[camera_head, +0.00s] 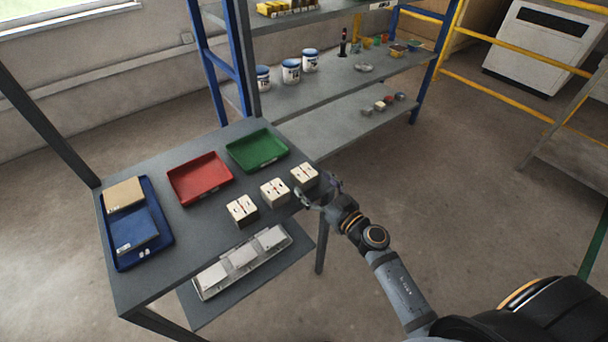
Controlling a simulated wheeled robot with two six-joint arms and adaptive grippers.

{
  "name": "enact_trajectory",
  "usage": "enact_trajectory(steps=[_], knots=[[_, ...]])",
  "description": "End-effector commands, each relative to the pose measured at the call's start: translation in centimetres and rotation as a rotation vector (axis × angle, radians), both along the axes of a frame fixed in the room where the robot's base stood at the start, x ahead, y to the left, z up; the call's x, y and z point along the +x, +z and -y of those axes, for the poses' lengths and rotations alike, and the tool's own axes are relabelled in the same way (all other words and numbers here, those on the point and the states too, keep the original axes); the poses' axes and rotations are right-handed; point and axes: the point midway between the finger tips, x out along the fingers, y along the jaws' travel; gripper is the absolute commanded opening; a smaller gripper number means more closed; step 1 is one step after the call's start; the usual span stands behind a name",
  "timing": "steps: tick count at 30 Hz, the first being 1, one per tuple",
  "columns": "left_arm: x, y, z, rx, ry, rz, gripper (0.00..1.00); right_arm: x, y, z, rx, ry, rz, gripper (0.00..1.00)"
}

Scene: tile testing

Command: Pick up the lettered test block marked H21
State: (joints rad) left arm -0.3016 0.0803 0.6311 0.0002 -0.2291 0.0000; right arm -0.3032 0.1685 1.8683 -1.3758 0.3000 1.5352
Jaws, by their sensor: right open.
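Three cream-coloured test blocks with small dark and red marks stand in a slanting row on the grey table (165,262). They are the left block (241,209), the middle block (273,191) and the right block (305,175). The lettering is too small to read, so I cannot tell which is H21. My right gripper (312,196) is open at the table's right edge, close beside the right block. I cannot tell whether it touches that block. My left gripper is not in view.
A red tray (199,194) and a green tray (235,154) lie behind the blocks. A blue tray (164,225) at the left holds a tan piece and a blue piece. A shelf rack (300,94) with cans stands behind. White items lie on the lower shelf (213,312).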

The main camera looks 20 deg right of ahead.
Motion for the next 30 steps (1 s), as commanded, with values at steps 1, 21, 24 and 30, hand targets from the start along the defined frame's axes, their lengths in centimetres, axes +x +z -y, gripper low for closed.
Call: enact_trajectory(steps=[1,21,24,30], knots=[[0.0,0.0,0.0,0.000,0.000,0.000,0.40,0.1,-0.1,0.0,0.000,0.000,-0.001,0.83],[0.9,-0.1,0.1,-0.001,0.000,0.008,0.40,5.0,0.3,-1.4,0.000,0.000,-0.001,0.75],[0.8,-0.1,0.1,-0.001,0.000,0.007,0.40,5.0,0.3,-1.4,0.000,0.000,-0.001,0.61],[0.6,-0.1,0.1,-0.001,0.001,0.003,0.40,5.0,0.3,-1.4,0.000,0.000,-0.001,0.34]])
